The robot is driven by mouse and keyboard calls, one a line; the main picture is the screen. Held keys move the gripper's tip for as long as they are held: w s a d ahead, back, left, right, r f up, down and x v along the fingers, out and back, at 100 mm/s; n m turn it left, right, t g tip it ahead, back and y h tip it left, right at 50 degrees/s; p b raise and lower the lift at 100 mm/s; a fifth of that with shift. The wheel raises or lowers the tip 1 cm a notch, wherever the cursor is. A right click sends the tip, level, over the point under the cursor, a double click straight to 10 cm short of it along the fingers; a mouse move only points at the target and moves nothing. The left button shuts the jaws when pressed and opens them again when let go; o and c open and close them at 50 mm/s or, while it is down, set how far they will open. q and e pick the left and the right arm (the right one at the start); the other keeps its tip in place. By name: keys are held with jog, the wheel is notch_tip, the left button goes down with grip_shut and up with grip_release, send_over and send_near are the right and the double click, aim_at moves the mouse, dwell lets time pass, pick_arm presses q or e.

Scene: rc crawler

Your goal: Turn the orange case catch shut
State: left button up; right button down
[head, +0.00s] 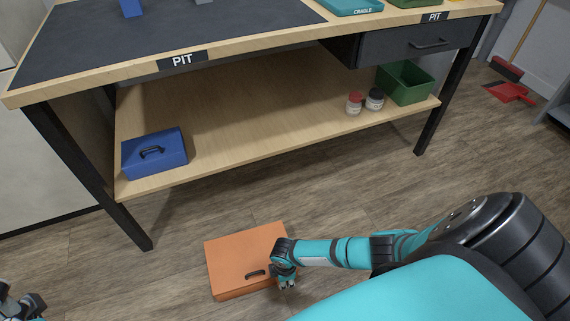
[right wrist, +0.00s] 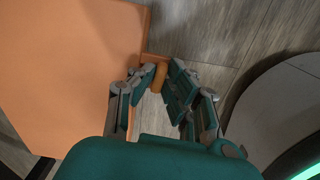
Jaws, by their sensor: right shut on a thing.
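The orange case (head: 232,254) lies flat on the floor in front of the bench, lid closed, with a dark handle (head: 255,273) near its front edge. In the right wrist view the case (right wrist: 60,70) fills the left side. My right gripper (head: 287,284) is at the case's right front corner. In the right wrist view its fingers (right wrist: 160,80) are shut on the small orange catch (right wrist: 158,77) at the case's edge. The fingers partly hide the catch, so its exact turn is unclear. My left gripper (head: 22,306) shows only partly at the lower left, away from the case.
The workbench (head: 300,52) stands behind the case. Its lower shelf (head: 250,130) holds a blue case (head: 154,152), two small jars (head: 364,101) and a green bin (head: 405,83). A bench leg (head: 90,178) stands left of the orange case. Floor between is clear.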

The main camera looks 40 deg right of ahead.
jog(key=shift+a+n, duration=0.1)
jog(key=shift+n, duration=0.4)
jog(key=c, duration=1.4)
grip_release()
jog(key=shift+w, duration=0.1)
jog(key=shift+o, duration=0.2)
notch_tip(320, 180, up, 7)
jog(key=shift+r, duration=0.5)
jog(key=shift+a, duration=0.1)
